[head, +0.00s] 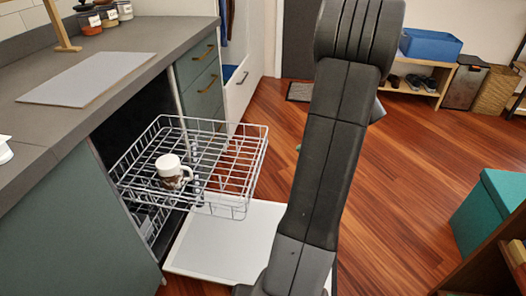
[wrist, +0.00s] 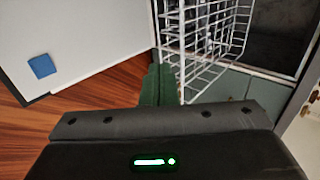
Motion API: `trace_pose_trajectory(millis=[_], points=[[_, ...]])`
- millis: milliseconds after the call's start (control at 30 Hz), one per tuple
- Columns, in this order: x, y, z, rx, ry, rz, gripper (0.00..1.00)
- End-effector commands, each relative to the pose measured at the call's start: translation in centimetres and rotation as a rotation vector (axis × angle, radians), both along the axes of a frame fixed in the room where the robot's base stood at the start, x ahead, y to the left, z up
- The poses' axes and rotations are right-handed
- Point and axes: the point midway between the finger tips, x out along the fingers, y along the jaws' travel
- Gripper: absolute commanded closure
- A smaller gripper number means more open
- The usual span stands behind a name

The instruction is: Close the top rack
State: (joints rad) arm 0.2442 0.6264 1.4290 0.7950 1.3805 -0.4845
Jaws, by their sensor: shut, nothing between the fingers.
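The top rack (head: 240,150) is a white wire basket pulled out of the dishwasher under the counter. A white mug with a dark pattern (head: 170,170) stands in it. The open white dishwasher door (head: 225,245) lies below the rack. In the wrist view, the rack (wrist: 220,50) is at upper right. My gripper (wrist: 158,84) shows there as green fingers shut together and empty, beside the rack's wires; I cannot tell whether they touch. In the head view my arm hides most of the gripper.
The grey counter (head: 120,40) holds a pale board (head: 88,78) and several jars. Green drawers (head: 200,75) stand beyond the dishwasher. A small blue block (wrist: 41,66) lies on the door. Wood floor is clear to the right, up to a teal box (head: 490,210).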

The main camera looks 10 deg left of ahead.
Motion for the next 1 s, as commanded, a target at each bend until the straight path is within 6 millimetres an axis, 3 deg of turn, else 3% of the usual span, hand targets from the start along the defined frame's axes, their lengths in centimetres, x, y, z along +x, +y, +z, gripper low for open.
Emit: trace_pose_trajectory(millis=[267, 667, 800, 1000], points=[[0.9, 1.2, -1.5, 0.025, -0.007, 0.004, 1.0], [1.0, 7.3, -7.2, 0.023, -0.005, 0.005, 1.0], [1.1, 9.5, -7.1, 0.023, -0.01, 0.005, 1.0], [1.2, 11.0, -7.0, 0.022, -0.008, 0.003, 1.0]])
